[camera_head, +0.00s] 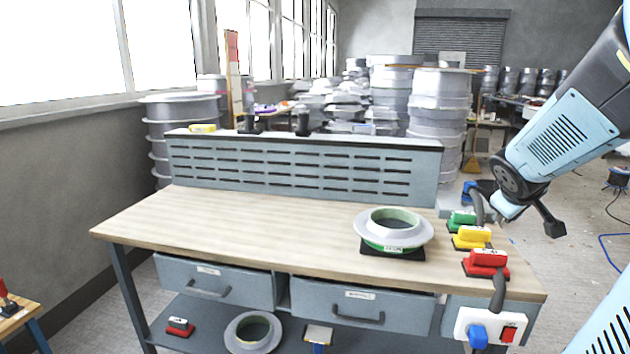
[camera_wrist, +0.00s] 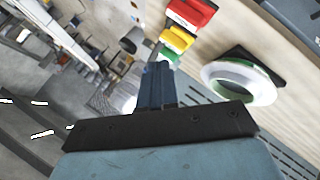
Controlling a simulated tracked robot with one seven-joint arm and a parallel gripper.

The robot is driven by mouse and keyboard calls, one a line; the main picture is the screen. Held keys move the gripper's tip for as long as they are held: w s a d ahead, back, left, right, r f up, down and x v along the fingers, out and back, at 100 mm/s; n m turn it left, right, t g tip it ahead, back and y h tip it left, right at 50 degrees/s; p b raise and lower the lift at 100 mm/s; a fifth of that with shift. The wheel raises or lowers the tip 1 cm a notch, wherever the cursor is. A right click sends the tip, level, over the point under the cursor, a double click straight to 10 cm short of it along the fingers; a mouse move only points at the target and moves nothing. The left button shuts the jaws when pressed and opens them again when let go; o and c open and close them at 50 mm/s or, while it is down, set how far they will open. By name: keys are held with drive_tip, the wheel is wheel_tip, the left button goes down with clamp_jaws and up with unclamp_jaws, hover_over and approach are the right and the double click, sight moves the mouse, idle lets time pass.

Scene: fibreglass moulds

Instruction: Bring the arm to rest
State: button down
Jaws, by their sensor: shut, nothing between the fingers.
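My arm reaches in from the upper right of the head view, bent down at the wrist. My gripper (camera_head: 510,208) hangs beyond the workbench's right end, beside the coloured blocks and apart from them. Its fingers are partly hidden by the wrist in that view. In the wrist view my gripper (camera_wrist: 157,70) shows dark blue fingers shut together, with nothing between them. The workbench (camera_head: 250,220) has a pale wooden top.
A white flanged ring mould (camera_head: 420,228) sits on a black pad. Green (camera_head: 461,217), yellow (camera_head: 472,237) and red (camera_head: 487,260) blocks line the bench's right end. A slotted grey panel (camera_head: 300,170) stands along the back. Bare floor (camera_head: 575,215) lies to the right.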

drive_tip(key=s+a+r+m+y, duration=0.1)
drive_tip(key=s+a+y, duration=0.2)
drive_tip(key=s+a, duration=0.3)
drive_tip(key=s+a+r+m+g+y, duration=0.1)
drive_tip(key=s+a, duration=0.6)
drive_tip(key=a, duration=0.8)
drive_tip(key=shift+a+r+m+g+y, duration=0.25)
drive_tip(key=shift+m+y, duration=0.35)
drive_tip(key=shift+y, duration=0.6)
